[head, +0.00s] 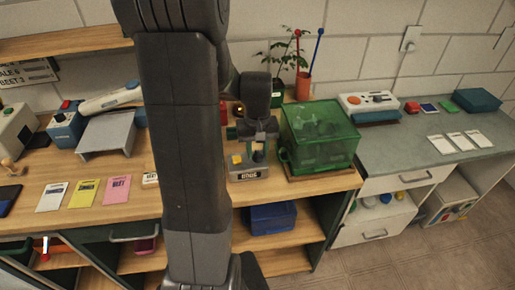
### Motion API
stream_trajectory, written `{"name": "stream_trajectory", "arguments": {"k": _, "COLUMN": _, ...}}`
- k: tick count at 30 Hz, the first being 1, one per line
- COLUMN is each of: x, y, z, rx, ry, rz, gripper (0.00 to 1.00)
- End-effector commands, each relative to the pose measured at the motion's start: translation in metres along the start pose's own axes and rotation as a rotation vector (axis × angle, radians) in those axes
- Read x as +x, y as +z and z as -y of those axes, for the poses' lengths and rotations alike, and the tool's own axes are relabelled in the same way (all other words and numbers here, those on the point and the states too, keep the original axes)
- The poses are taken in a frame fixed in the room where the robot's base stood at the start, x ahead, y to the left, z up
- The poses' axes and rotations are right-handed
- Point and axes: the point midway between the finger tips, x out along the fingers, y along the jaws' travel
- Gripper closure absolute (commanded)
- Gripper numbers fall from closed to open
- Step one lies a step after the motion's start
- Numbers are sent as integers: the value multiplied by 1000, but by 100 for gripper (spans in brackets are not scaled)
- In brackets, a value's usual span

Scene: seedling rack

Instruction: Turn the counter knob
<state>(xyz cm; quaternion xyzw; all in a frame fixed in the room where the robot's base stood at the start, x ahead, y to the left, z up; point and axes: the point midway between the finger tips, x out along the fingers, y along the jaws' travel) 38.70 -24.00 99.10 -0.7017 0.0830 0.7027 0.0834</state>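The counter (248,174) is a small grey box with a dark number display on its front. It stands on the wooden bench near the front edge, left of the green clear box. A yellow part (237,159) shows on its top left. My gripper (257,147) points down just above and behind the counter's top. It hides part of the top, and I cannot make out the knob clearly. The fingers are small and dark here, so whether they are open, shut or touching anything is unclear.
The green clear box (320,136) stands close on the right, with a potted plant (303,84) behind. Cards (117,190) and a grey stand (112,134) lie left, past my arm. A lower grey counter (420,127) with drawers is at right.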

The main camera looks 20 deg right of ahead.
Motion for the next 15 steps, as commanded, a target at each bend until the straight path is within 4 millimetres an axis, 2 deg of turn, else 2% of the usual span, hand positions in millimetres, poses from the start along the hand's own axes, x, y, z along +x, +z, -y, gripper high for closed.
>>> {"name": "stream_trajectory", "arguments": {"k": 7, "x": 1, "y": 0, "z": 0, "rx": 0, "ry": 0, "rz": -1, "gripper": 68}}
{"name": "stream_trajectory", "arguments": {"k": 8, "x": 1, "y": 0, "z": 0, "rx": 0, "ry": 0, "rz": -1, "gripper": 72}}
{"name": "stream_trajectory", "arguments": {"k": 12, "x": 1, "y": 0, "z": 0, "rx": 0, "ry": 0, "rz": -1, "gripper": 100}}
{"name": "stream_trajectory", "arguments": {"k": 15, "x": 1, "y": 0, "z": 0, "rx": 0, "ry": 0, "rz": 0, "gripper": 100}}
